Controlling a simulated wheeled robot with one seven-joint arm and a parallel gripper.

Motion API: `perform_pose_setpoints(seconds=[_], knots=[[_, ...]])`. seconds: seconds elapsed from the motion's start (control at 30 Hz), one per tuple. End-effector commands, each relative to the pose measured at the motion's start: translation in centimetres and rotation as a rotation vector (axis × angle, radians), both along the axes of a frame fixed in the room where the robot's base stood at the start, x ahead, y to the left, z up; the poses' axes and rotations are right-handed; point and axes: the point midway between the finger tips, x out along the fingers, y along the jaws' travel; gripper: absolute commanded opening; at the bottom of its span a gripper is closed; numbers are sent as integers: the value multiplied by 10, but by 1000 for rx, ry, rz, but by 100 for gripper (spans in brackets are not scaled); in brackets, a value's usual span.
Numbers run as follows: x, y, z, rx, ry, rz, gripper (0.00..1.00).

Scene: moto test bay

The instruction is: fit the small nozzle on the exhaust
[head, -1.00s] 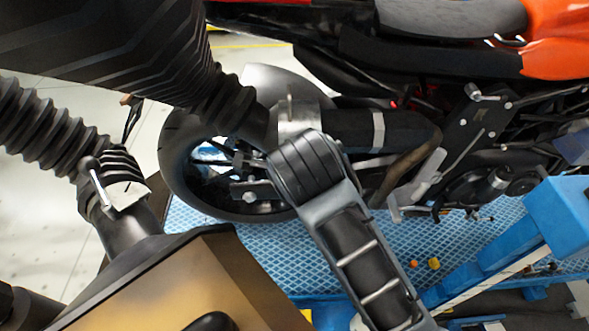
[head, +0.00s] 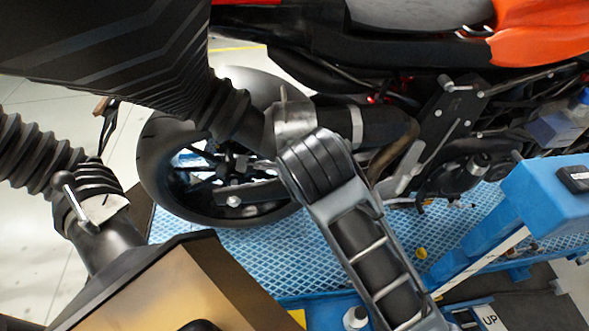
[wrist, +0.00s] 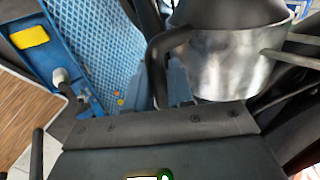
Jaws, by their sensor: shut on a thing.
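The small nozzle is a black tapered piece on a ribbed hose (head: 228,112), ending in a bare metal ring (head: 294,122) with an upright lever. The ring is at the rear end of the black exhaust (head: 385,128), in line with it. From the head view I cannot tell how far it goes around the tip. In the wrist view the metal ring (wrist: 235,65) fills the upper right, with a dark rounded body inside its rim. My gripper (wrist: 168,88) is shut on the nozzle's black curved handle (wrist: 158,55), beside the ring. In the head view my arm hides the fingers.
A second nozzle with a metal clamp (head: 105,208) and ribbed hose stands at left. The rear wheel (head: 165,165) is just behind the held nozzle. A blue lift platform (head: 275,255) lies below, and a blue console (head: 550,205) at right.

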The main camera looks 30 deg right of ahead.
Motion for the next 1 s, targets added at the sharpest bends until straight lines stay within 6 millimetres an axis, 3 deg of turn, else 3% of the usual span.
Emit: perform_pose_setpoints(seconds=[1.0], knots=[[-9,-19,-11,-1,5,-3,0]])
